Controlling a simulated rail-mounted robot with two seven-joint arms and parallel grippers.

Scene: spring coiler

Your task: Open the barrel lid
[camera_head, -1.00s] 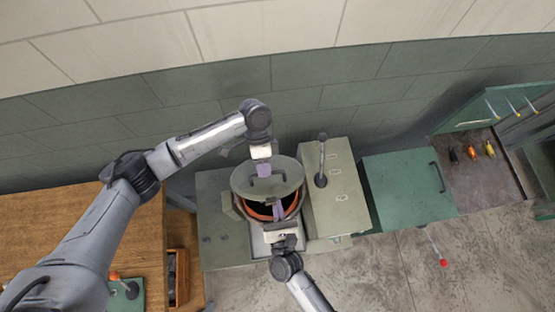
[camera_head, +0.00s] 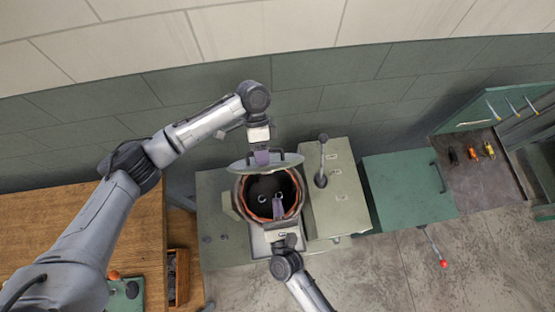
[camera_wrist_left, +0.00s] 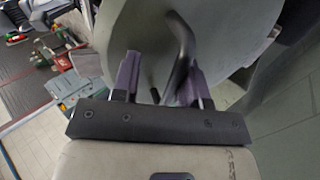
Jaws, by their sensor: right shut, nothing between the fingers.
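The grey-green barrel lid (camera_head: 290,160) is tilted up steeply at the back of the barrel and shows nearly edge-on in the head view. The barrel's round mouth with its orange-brown rim (camera_head: 242,197) is uncovered, and two small ring shapes show in its dark inside. My left gripper (camera_head: 262,157) is at the lid's upper side. In the left wrist view its purple fingers (camera_wrist_left: 161,82) stand apart, with the lid's dark curved handle (camera_wrist_left: 182,48) between them, close to the right finger. My right gripper (camera_head: 279,204) is shut and empty, reaching over the barrel's front rim.
A pale machine box with a lever (camera_head: 322,165) stands close on the barrel's right. A green cabinet (camera_head: 408,188) is further right. A wooden bench (camera_head: 60,210) is at the left, and the tiled wall is close behind the lid.

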